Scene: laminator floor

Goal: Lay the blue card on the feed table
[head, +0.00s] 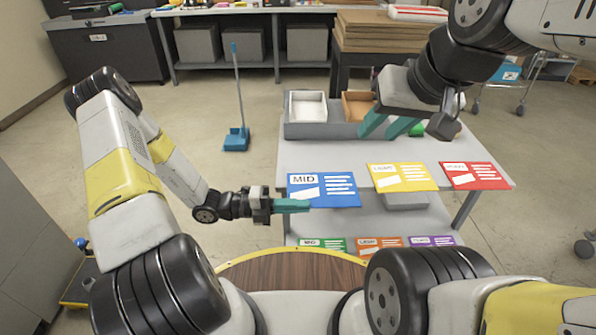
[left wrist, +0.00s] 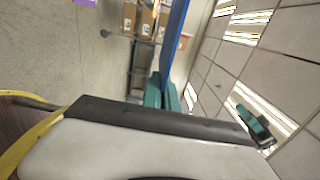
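The blue card (head: 340,188), marked MID, is at the front left of the grey table (head: 330,155). My left gripper (head: 292,205) is shut on its lower left edge. In the left wrist view the blue card (left wrist: 175,35) shows edge-on between the teal fingers (left wrist: 164,92). Whether the card touches the table is hard to tell. My right gripper (head: 390,125) is open and empty, above the back part of the table by the trays. I cannot tell for sure which surface is the feed table.
A yellow card (head: 402,177) and a red card (head: 474,176) lie to the right of the blue one. Green (head: 323,244), orange (head: 380,242) and purple (head: 431,241) cards sit lower down in front. A white tray (head: 307,107) and a brown tray (head: 358,106) stand at the back.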

